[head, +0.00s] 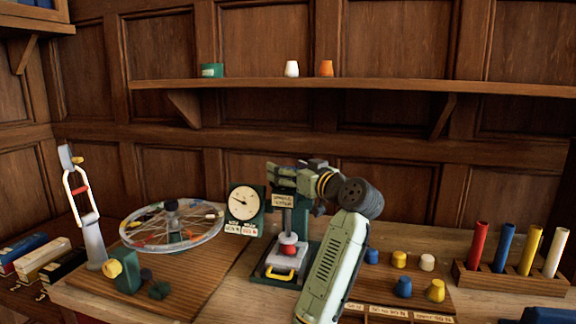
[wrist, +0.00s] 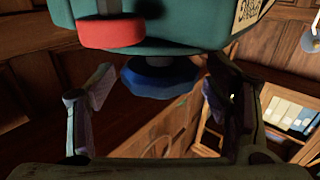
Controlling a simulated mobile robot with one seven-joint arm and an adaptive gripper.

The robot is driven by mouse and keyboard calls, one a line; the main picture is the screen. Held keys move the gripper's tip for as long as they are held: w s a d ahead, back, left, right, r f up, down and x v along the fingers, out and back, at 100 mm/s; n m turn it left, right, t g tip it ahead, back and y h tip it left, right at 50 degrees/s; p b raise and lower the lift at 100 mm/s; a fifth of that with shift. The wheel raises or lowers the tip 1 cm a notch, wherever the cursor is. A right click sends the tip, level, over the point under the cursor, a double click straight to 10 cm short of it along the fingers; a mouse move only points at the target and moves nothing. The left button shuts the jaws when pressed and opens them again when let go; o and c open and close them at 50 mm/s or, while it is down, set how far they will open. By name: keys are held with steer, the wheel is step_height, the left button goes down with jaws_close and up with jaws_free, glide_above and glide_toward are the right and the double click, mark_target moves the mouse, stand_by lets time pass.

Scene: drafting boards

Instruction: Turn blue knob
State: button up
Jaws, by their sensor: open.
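The blue knob (wrist: 160,76) shows in the wrist view, round with a scalloped rim, on the underside or near face of a teal housing (wrist: 185,35). A red block (wrist: 110,32) is on the same housing, to the left of the knob. My gripper (wrist: 158,98) is open, one finger on each side of the knob in the picture. I see no finger touching the knob; the depth gap is unclear. In the head view my arm reaches over the bench to the green press (head: 282,270), and the knob cannot be made out there.
A dial gauge (head: 243,203) and a spoked wheel (head: 172,228) stand left of the press. Coloured pegs (head: 428,262) and a rack of coloured tubes (head: 515,283) are at right. A wall shelf (head: 360,86) runs above, holding small cups.

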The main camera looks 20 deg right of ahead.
steer(key=shift+w, duration=0.25)
steer(key=shift+c, duration=0.6)
steer(key=c, duration=1)
